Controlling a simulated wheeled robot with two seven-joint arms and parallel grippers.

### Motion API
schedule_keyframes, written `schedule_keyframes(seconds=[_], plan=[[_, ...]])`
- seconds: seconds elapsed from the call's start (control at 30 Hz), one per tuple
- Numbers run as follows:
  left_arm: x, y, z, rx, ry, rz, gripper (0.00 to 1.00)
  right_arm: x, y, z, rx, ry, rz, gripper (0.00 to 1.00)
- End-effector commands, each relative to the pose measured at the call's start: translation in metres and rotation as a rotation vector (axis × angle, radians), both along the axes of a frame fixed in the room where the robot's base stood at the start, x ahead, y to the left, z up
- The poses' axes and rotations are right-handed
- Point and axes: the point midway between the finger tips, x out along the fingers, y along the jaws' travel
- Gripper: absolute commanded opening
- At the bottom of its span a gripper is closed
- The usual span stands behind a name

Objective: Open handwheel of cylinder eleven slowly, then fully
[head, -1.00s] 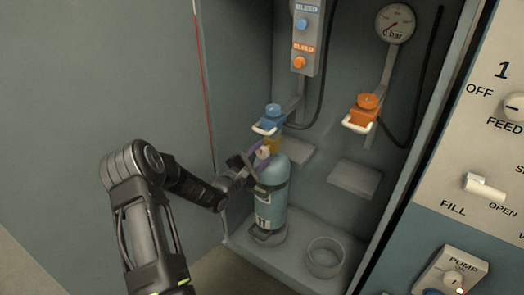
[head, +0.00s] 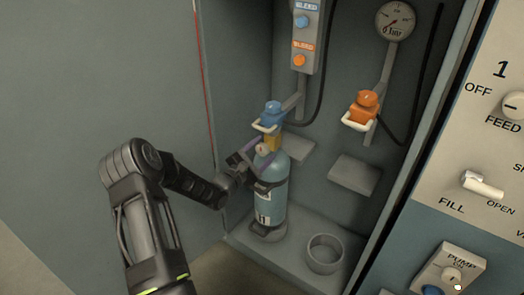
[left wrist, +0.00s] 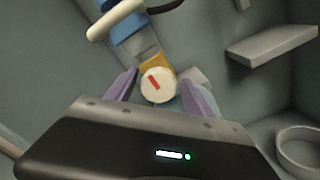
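Cylinder eleven (head: 273,190) is a teal bottle marked 11, upright and strapped inside the cabinet. Its handwheel (left wrist: 158,85) is a cream disc with a slanted red mark, in front of a yellow valve body (left wrist: 157,63); it is small in the head view (head: 263,149). A blue connector (head: 272,113) with a white handle sits above the valve. My left gripper (left wrist: 159,80) has its purple fingers apart, one on each side of the handwheel. A narrow gap seems to show beside the wheel; contact is unclear. My right gripper is out of view.
An orange connector (head: 365,106) and gauge (head: 396,20) are to the right, above a shelf (head: 354,175). An empty ring holder (head: 325,256) stands on the cabinet floor. The control panel (head: 470,150) is at far right; the cabinet wall is close on the left.

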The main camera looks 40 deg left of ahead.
Motion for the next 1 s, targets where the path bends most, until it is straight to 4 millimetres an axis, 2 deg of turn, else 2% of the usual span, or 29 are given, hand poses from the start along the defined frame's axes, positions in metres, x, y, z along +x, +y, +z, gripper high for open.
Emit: schedule_keyframes(seconds=[0.37, 0.47, 0.8, 1.0], plan=[[-0.003, 0.001, 0.001, 0.003, -0.001, 0.001, 0.66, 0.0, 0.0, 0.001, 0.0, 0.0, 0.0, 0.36], [-0.012, 0.001, 0.002, 0.002, -0.001, 0.001, 0.66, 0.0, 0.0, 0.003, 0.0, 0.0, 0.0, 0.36], [-0.065, 0.0, 0.002, 0.002, 0.0, 0.003, 0.66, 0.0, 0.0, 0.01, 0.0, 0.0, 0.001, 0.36], [-0.078, -0.001, 0.001, 0.001, -0.001, 0.001, 0.66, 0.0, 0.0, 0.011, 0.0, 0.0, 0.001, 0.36]])
